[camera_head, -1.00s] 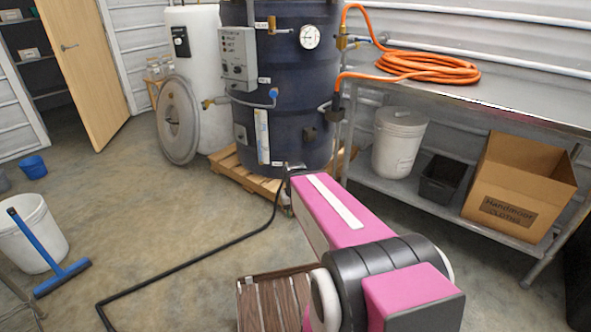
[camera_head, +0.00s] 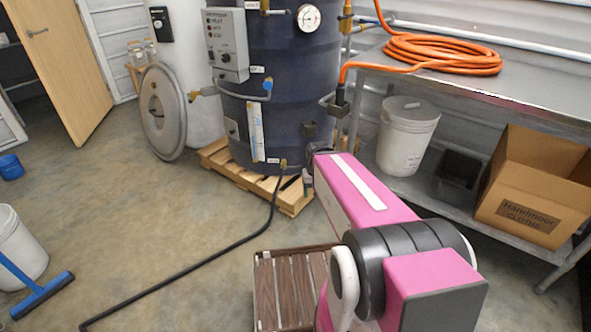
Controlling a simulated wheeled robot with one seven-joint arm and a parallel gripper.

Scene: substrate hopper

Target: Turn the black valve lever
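A dark blue drum tank (camera_head: 285,110) stands on a wooden pallet (camera_head: 215,157), ahead of me. A small black lever-like part (camera_head: 327,99) shows at the tank's right side, by the fitting of the orange hose; it is too small to tell its exact shape or angle. A second fitting (camera_head: 283,166) is low on the tank's front, where a black hose (camera_head: 240,238) joins. My pink arm reaches from the lower right toward the tank's right foot.
A metal bench (camera_head: 530,95) at the right bears a coiled orange hose (camera_head: 440,55). Its lower shelf holds a white bucket (camera_head: 405,140), a black bin (camera_head: 457,175) and a cardboard box (camera_head: 535,185). A slatted brown crate (camera_head: 285,290) stands beside my arm. The left floor is mostly open, crossed by the black hose.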

